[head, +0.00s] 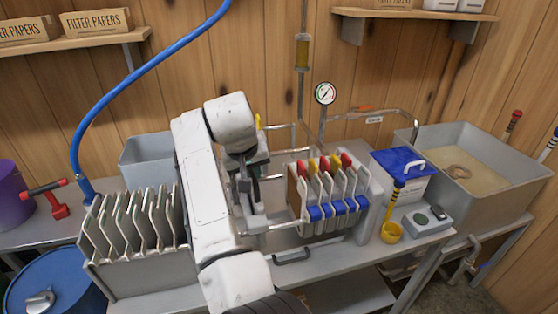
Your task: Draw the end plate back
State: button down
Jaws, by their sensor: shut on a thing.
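The filter press stands on the metal bench in the head view, with several upright plates (330,190) bearing red, yellow and blue tabs packed against its right end. The grey end plate (248,215) stands upright on the rails, left of the pack, with a clear gap between them. My gripper (252,176) is at the end plate and shut on it; my white arm hides the exact contact and much of the plate's left side.
A rack of empty pale frames (135,235) stands left of my arm. A pressure gauge (325,94) rises behind the press.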

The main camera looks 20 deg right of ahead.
jog(key=shift+a, duration=1.5)
jog(key=c, duration=1.4)
grip_release()
jog(key=shift+d, duration=0.1)
jog(key=v, duration=1)
jog(key=shift+s+r+b, duration=0.2)
jog(key=shift+r+b, duration=0.15)
jog(key=shift+b, duration=0.05)
